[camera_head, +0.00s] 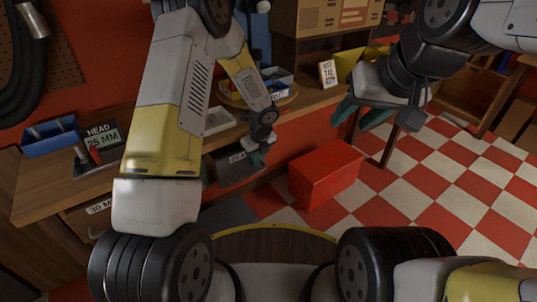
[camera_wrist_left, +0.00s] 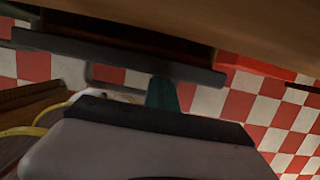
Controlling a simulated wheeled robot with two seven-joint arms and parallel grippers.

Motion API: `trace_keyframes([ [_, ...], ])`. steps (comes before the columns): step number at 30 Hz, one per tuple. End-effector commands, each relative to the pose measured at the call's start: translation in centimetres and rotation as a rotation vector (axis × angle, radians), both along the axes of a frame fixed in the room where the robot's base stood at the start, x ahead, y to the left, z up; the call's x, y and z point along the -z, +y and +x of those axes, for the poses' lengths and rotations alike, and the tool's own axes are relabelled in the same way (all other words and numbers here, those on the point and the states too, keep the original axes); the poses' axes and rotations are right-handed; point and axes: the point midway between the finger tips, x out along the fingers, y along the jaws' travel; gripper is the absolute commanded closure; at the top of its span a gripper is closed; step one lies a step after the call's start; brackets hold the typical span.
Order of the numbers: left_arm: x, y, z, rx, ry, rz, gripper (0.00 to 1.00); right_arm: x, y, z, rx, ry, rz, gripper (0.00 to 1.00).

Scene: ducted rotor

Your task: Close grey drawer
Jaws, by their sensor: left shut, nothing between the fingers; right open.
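The grey drawer (camera_head: 232,172) sits under the workbench and stands out from it in the head view. Part of it is hidden behind my left arm. My left gripper (camera_head: 254,158) is shut and empty at the drawer's right end; whether it touches cannot be told. In the left wrist view, the teal fingers (camera_wrist_left: 163,92) are together just below a long dark bar (camera_wrist_left: 120,55), which looks like the drawer's front. My right gripper (camera_head: 362,115) is open and empty, over the floor right of the bench.
The wooden workbench (camera_head: 40,190) carries a blue bin (camera_head: 50,137), a "HEAD 25 MM" sign (camera_head: 102,136) and a white tray (camera_head: 216,120). A red box (camera_head: 325,174) stands on the checkered floor right of the drawer. Open floor (camera_head: 430,185) lies further right.

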Motion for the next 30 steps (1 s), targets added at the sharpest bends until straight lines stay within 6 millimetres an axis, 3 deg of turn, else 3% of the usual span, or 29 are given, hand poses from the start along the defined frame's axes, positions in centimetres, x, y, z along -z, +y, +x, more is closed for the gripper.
trace_keyframes([
  [3, 0.0, 1.3, 1.8, -0.005, -0.001, -0.002, 1.0, 0.0, 0.0, 0.0, 0.0, 0.0, 0.0, 0.56],
  [10, 0.0, 2.3, 3.3, -0.001, -0.001, -0.001, 1.0, 0.0, 0.0, 0.0, 0.0, 0.0, 0.0, 0.56],
  [24, -0.3, 2.8, 3.8, -0.004, -0.008, 0.004, 1.0, 0.0, 0.0, 0.0, 0.0, 0.0, 0.0, 0.56],
  [30, -2.9, 1.4, 3.0, -0.003, -0.013, 0.002, 1.0, 0.0, 0.0, 0.0, 0.0, 0.0, 0.0, 0.56],
])
